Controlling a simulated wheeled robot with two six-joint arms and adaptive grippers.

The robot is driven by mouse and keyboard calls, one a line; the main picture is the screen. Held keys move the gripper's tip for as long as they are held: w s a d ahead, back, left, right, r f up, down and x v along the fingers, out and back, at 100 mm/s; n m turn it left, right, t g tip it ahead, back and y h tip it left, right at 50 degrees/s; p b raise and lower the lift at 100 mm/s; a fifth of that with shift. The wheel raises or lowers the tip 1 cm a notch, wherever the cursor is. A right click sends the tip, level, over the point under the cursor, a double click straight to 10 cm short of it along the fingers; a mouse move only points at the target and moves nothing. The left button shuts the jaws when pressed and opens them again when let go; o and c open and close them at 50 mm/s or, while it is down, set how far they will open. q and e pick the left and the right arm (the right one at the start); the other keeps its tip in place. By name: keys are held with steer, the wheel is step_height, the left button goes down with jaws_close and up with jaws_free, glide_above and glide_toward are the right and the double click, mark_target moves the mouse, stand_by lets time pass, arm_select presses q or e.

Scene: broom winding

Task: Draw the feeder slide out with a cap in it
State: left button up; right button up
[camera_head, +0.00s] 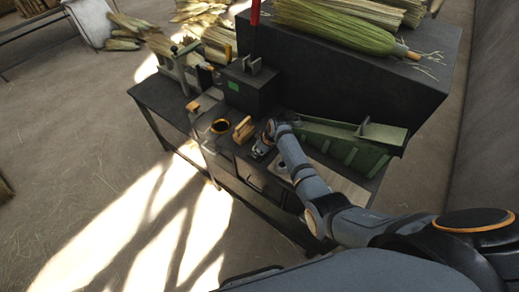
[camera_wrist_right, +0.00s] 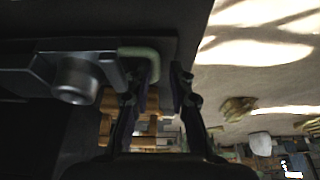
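My right gripper (camera_head: 264,148) is low over the dark bench, at the front of the machine. In the right wrist view its two fingers (camera_wrist_right: 165,85) stand apart, with a gap between them. A pale green bent handle (camera_wrist_right: 140,54) curves down beside the left-hand finger; I cannot tell if they touch. It joins a dark metal assembly, seemingly the feeder slide (camera_wrist_right: 25,60), with a grey round metal piece (camera_wrist_right: 78,78) in it. I cannot tell whether that piece is a cap. In the head view my arm and gripper partly hide this spot. My left gripper is not in view.
A black box (camera_head: 249,88) stands behind, a green trough (camera_head: 345,145) to the right. Broom straw (camera_head: 335,27) lies on top.

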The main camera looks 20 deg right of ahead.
steer(key=v, duration=1.2)
steer(key=shift+a+f, duration=0.1)
steer(key=shift+a, duration=0.05)
